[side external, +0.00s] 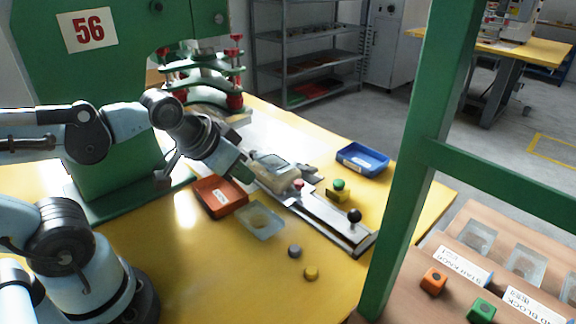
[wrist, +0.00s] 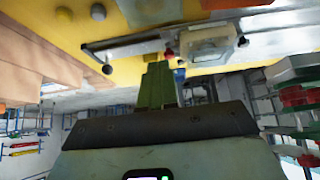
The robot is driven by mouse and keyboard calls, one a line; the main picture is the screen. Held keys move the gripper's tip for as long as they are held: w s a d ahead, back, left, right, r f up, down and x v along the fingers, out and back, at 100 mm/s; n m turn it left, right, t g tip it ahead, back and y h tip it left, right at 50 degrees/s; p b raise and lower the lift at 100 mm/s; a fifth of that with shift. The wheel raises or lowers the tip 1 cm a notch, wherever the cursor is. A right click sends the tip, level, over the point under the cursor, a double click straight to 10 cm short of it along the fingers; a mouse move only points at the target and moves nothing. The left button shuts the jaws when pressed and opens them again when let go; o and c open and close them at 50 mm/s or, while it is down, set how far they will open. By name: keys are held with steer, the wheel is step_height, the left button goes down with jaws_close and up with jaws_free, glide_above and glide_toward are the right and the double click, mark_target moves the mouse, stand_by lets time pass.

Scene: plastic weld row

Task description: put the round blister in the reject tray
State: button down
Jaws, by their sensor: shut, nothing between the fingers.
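The round blister (side external: 260,222) is a clear, pale sheet with a round cavity, lying flat on the yellow table in the side view. An orange-red tray (side external: 207,207) with a pale label stands just behind it; a blue tray (side external: 377,171) with a pale label stands farther right. I cannot read which label says reject. My gripper (side external: 243,175) is above the table near the orange-red tray's right end, apart from the blister. In the wrist view its green fingers (wrist: 157,82) are shut together and empty.
A metal slide (side external: 335,226) with a black knob carries a clear-topped block (side external: 272,168) close to my gripper. A green button on a yellow box (side external: 339,190), a grey puck (side external: 294,251) and a yellow puck (side external: 311,273) are nearby. A green post (side external: 410,150) rises at right.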

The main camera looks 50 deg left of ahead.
steer(key=c, duration=1.4)
jaws_free()
steer(key=shift+w+a+r, duration=0.1)
steer(key=shift+w+r, duration=0.05)
steer(key=shift+w, duration=0.05)
steer(key=o, duration=1)
steer(key=w+a+r+n+g, duration=0.3)
steer(key=w+n, duration=0.3)
steer(key=n, duration=0.1)
steer(key=shift+w, duration=0.15)
steer(key=n+g, duration=0.4)
steer(key=n, duration=0.7)
glide_toward(274, 152)
steer(key=s+d, duration=0.3)
steer(key=shift+w+d+f, duration=0.1)
steer(key=shift+f, duration=1.65)
steer(key=shift+w+d+f, duration=0.1)
steer(key=shift+f, duration=1.7)
